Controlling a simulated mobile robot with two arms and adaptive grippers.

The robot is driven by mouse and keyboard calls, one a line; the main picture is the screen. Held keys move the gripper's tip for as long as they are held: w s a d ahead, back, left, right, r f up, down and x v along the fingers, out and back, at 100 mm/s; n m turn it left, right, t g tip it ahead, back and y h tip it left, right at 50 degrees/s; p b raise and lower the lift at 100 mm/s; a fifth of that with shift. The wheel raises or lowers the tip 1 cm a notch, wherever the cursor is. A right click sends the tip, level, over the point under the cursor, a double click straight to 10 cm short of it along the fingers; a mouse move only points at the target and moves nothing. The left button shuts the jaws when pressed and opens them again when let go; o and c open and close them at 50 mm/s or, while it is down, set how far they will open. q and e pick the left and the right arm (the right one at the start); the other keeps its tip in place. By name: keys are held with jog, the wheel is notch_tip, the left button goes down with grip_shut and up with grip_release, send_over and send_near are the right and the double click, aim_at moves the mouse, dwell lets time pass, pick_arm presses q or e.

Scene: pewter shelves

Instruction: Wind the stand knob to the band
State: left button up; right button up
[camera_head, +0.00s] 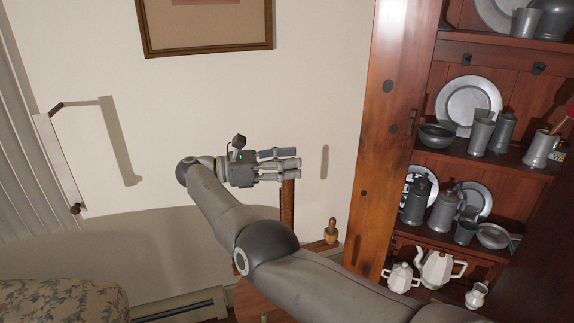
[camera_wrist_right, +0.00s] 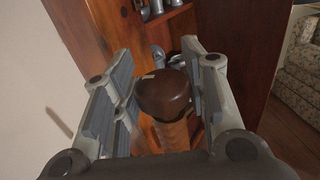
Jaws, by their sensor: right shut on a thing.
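My right gripper (camera_head: 290,165) is at the top of the stand's dark ribbed wooden post (camera_head: 287,203), in front of the cream wall. It is shut on the stand knob, which it hides in the head view. In the right wrist view the dark brown rounded knob (camera_wrist_right: 164,94) sits between the two grey fingers (camera_wrist_right: 158,92), with a small light mark on its left upper edge. A lighter wooden shaft (camera_wrist_right: 174,132) shows below the knob. I cannot make out the band. My left gripper is not in view.
A wooden arm of the stand with a small peg (camera_head: 331,231) reaches right of the post. The wooden cabinet (camera_head: 392,110) with pewter plates and jugs stands at the right. A floral sofa (camera_head: 60,302) is at lower left, near a baseboard heater (camera_head: 180,308).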

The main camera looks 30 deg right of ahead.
jog(key=o, duration=1.1)
jog(key=shift+d, duration=0.1)
jog(key=shift+c, duration=0.2)
notch_tip(320, 180, up, 10)
